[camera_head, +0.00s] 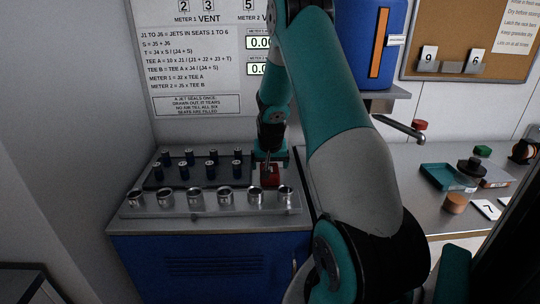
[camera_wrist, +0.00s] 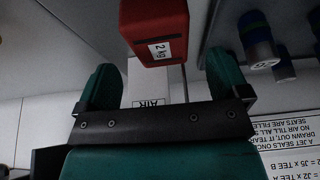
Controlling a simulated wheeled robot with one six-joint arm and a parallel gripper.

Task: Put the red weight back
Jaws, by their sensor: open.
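The red weight (camera_head: 270,179) sits at the right end of the steel-topped bench, beside the dark jet rack. In the wrist view the red weight (camera_wrist: 154,28) shows a white "2 kg" label, just beyond the gap between my fingers. My gripper (camera_head: 268,162) is right above and behind the weight in the head view. In the wrist view my gripper (camera_wrist: 163,78) has its two teal fingers wide apart, with nothing between them. Whether a finger touches the weight cannot be told.
Several dark jets (camera_head: 209,169) stand in the rack left of the weight. A row of metal cups (camera_head: 224,194) lines the bench front. A wall panel (camera_head: 195,75) with text stands behind.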

